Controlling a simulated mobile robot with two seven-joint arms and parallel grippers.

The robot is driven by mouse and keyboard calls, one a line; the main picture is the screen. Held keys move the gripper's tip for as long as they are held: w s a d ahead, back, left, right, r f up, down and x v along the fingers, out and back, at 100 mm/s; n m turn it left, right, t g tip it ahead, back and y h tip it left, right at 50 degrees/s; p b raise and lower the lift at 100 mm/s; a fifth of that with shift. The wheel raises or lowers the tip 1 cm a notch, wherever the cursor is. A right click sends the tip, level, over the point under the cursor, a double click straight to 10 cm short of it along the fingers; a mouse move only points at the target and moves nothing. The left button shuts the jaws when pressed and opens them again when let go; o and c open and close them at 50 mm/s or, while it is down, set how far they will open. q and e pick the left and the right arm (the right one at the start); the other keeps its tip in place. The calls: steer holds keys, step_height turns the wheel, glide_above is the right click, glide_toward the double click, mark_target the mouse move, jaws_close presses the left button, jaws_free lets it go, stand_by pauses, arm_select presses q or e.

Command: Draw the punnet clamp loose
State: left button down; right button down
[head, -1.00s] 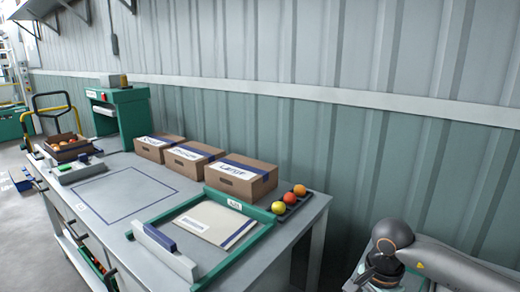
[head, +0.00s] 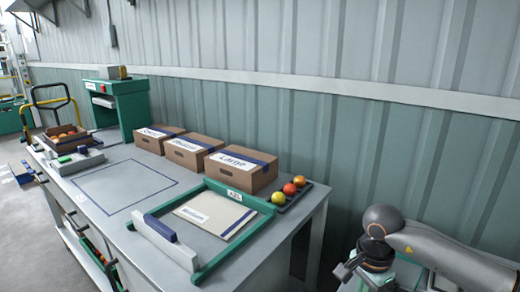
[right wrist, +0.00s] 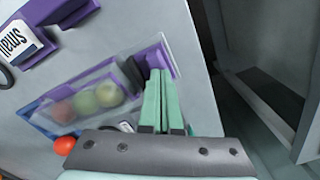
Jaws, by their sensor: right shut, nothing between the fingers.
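My right gripper (right wrist: 158,78) is shut and empty. Its green fingertips overlap the purple piece in the picture; I cannot tell whether they touch it. In the head view my right wrist is at the lower right, its fingertips not clear. My left gripper is not in view.
A loose red tomato (right wrist: 65,145) is near the punnet, and a "small" label (right wrist: 18,42) is at upper left. In the head view a grey bench (head: 190,243) holds cardboard boxes (head: 243,173), a green frame (head: 262,206) and a tomato tray (head: 316,192). A wall runs behind.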

steer(key=shift+s+f, duration=0.15)
steer(key=shift+f, duration=0.1)
steer(key=shift+r+p, duration=1.6)
steer(key=shift+r, duration=1.1)
